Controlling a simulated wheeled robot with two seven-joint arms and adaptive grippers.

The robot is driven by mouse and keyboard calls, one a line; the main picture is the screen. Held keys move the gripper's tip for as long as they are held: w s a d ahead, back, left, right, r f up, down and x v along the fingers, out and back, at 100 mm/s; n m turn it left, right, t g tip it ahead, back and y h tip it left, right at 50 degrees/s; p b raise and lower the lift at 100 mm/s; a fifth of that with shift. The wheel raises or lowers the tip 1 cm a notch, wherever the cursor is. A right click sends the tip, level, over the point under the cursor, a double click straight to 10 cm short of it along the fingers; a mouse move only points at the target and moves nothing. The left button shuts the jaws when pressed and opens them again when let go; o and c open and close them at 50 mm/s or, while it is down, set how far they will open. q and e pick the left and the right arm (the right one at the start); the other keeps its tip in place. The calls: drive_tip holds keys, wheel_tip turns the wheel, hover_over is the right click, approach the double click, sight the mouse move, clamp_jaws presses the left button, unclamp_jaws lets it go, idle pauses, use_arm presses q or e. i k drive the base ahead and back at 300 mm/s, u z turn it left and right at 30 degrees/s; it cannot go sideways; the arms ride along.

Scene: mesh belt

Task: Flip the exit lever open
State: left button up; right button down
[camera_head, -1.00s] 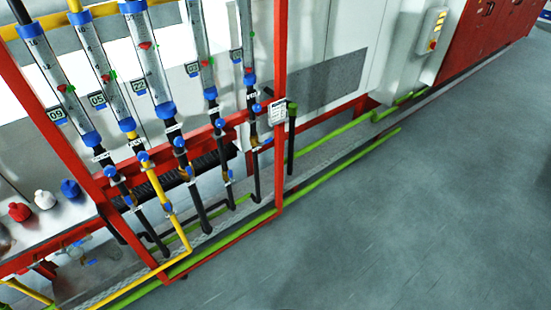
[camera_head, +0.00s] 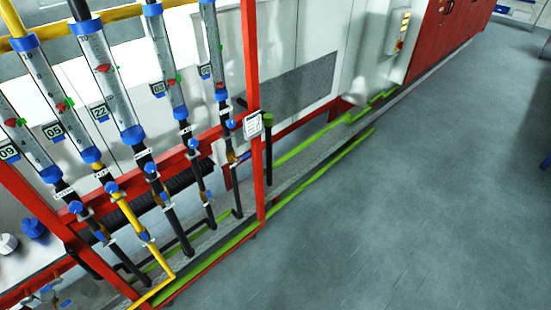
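No exit lever can be told for sure in the head view. Small blue valve handles sit on the pipes below the flow tubes, one of them on the yellow pipe (camera_head: 131,213). A blue-handled valve (camera_head: 240,157) sits low on the rightmost pipe, beside the red post. Neither my left nor my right gripper is in view.
A red frame (camera_head: 252,95) holds several clear flow tubes (camera_head: 107,77) with numbered tags. Green pipes (camera_head: 330,180) run along the floor. A grey control box (camera_head: 398,32) and red cabinets (camera_head: 450,30) stand behind. The grey floor (camera_head: 390,220) at right is open.

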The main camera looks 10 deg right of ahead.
sight(243, 158)
drive_tip(key=z, duration=0.15)
drive_tip(key=i, duration=0.85)
drive_tip(key=u, duration=0.6)
